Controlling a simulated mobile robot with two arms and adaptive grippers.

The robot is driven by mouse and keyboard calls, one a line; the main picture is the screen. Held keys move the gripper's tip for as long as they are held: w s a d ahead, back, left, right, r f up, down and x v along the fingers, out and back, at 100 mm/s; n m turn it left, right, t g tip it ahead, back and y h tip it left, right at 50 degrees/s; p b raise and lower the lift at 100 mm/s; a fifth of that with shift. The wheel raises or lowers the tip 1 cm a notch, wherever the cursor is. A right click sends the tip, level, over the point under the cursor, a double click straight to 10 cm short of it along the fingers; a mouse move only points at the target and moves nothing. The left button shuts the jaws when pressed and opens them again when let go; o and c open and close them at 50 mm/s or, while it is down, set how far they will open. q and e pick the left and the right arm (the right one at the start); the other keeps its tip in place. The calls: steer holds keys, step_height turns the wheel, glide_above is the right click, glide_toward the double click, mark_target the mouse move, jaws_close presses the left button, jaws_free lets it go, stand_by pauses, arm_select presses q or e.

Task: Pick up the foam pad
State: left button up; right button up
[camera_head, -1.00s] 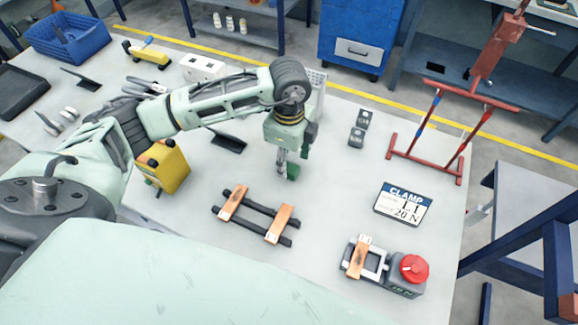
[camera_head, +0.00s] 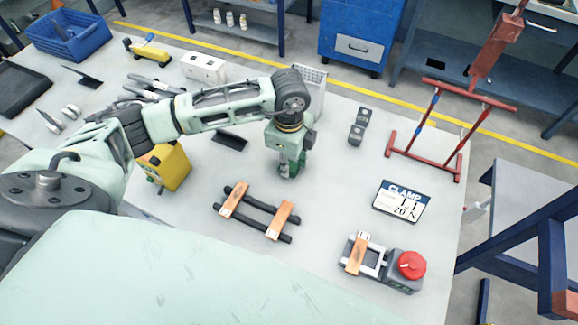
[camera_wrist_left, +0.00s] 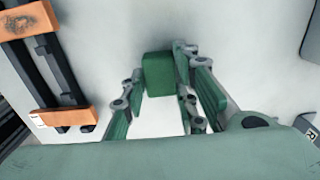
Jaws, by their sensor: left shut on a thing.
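The foam pad is a small green block. In the left wrist view the foam pad (camera_wrist_left: 158,74) shows between the two fingers of my left gripper (camera_wrist_left: 157,92), which is shut on it. In the head view my left gripper (camera_head: 290,168) points down over the middle of the table, behind the rack with dark rails and orange bars. There the gripper largely hides the pad, and I cannot tell whether the pad still touches the table. My right gripper is in neither view.
The rack (camera_head: 258,214) lies in front of my gripper on the table (camera_head: 330,185). A CLAMP 20 N sign (camera_head: 402,201) and a red-knobbed device (camera_head: 405,275) are to the right. Two small dark blocks (camera_head: 357,134) and a red stand (camera_head: 440,130) are farther back.

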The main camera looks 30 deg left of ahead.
arm_select(q)
steer(key=shift+r, duration=0.45)
step_height(320, 180, up, 2)
steer(key=shift+w+r+b, duration=0.1)
steer(key=shift+r+b, duration=0.15)
steer(key=shift+b, duration=0.65)
steer(key=d+r+b, duration=0.3)
steer(key=d+r, duration=0.4)
steer(key=d, duration=0.4)
steer(key=shift+s+d+r, duration=0.35)
steer(key=shift+s, duration=0.05)
steer(key=shift+o, duration=1.3)
steer(key=c, duration=0.3)
steer(key=shift+a+f, duration=0.1)
steer(key=shift+c, duration=0.3)
